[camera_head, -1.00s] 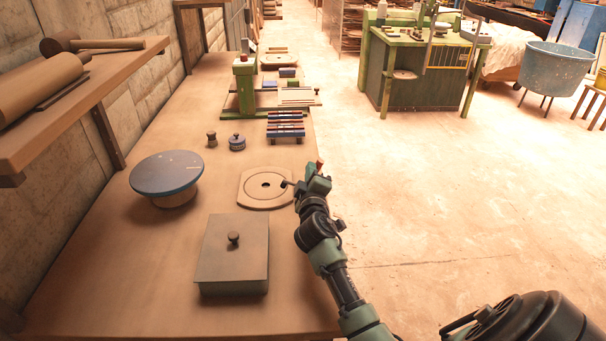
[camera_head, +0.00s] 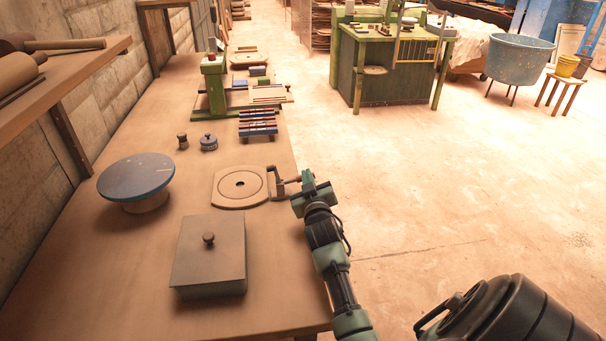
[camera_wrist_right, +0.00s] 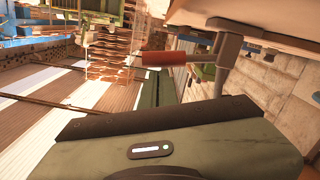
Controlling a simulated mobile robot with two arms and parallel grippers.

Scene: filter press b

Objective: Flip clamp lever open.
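The clamp (camera_head: 279,184) is a dark metal bracket at the right table edge, beside a round-holed plate (camera_head: 240,184). Its lever reaches right toward my right gripper (camera_head: 308,188) in the head view. In the right wrist view, the lever's red grip (camera_wrist_right: 163,58) lies roughly level in the picture, on a metal rod joined to the grey clamp post (camera_wrist_right: 226,55). The grip shows beyond my gripper's green body, with a visible gap in the picture. My right fingertips cannot be made out, so their opening is unclear. My left gripper is out of view.
A lidded box (camera_head: 209,256) and a blue-topped round stand (camera_head: 137,180) sit on the long table. Two small knobbed pieces (camera_head: 208,142) (camera_head: 183,141), a striped rack (camera_head: 258,124) and a green press (camera_head: 213,86) stand farther back. Open floor (camera_head: 430,190) lies right of the table.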

